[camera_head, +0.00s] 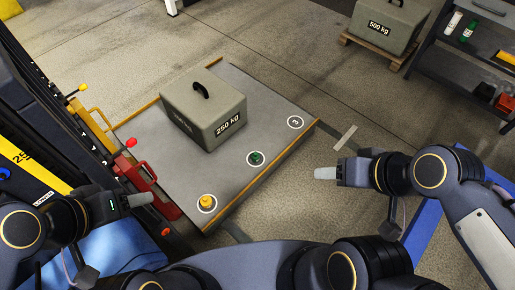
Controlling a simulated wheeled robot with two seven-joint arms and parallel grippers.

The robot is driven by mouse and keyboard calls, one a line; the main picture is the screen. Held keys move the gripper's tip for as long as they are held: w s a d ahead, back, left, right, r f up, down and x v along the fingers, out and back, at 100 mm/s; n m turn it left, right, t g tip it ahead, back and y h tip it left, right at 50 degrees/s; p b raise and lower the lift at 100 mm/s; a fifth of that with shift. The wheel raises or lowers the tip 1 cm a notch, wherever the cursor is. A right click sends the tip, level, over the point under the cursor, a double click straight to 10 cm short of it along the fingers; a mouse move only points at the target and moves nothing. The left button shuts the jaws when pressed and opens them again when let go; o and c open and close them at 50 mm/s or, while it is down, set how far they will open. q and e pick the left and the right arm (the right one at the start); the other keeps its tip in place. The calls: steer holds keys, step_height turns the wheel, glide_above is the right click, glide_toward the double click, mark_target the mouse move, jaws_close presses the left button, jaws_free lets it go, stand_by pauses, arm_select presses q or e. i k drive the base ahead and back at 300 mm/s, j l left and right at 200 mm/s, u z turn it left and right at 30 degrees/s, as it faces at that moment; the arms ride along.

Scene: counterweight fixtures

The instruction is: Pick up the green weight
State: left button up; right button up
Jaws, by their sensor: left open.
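The green weight (256,157) is small and stands upright in a white circle on the grey platform (247,176), near its front right edge. My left gripper (142,198) is at the lower left, open and empty, apart from the weight and to its left. My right gripper (325,173) is at the right, beyond the platform's edge and apart from the weight. Its fingers are seen from the side, so I cannot tell whether they are open or shut.
A yellow weight (206,202) stands in a nearer circle; another circle, marked 3 (295,122), is empty. A large 250 kg block (203,107) stands behind the green weight. Red and yellow levers (143,174) line the left side. A 500 kg block (388,24) stands at the back right.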

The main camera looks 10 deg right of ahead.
mark_target(255, 157)
steer(key=l+z, duration=0.1)
steer(key=z, duration=0.15)
steer(key=k+j, duration=0.1)
steer(key=k+j+u, duration=0.15)
steer(key=j, duration=0.2)
steer(key=i+l+u, duration=0.3)
steer(key=l+u, duration=0.2)
steer(key=i+l+u, duration=0.2)
steer(key=l+u, duration=0.25)
steer(key=l, duration=0.25)
steer(key=l+u, duration=0.5)
steer(key=l, duration=0.15)
steer(key=l+u, duration=0.5)
steer(key=l, duration=0.25)
steer(key=k+l+u, duration=0.1)
steer(key=l+u, duration=0.15)
steer(key=k+l+u, duration=0.2)
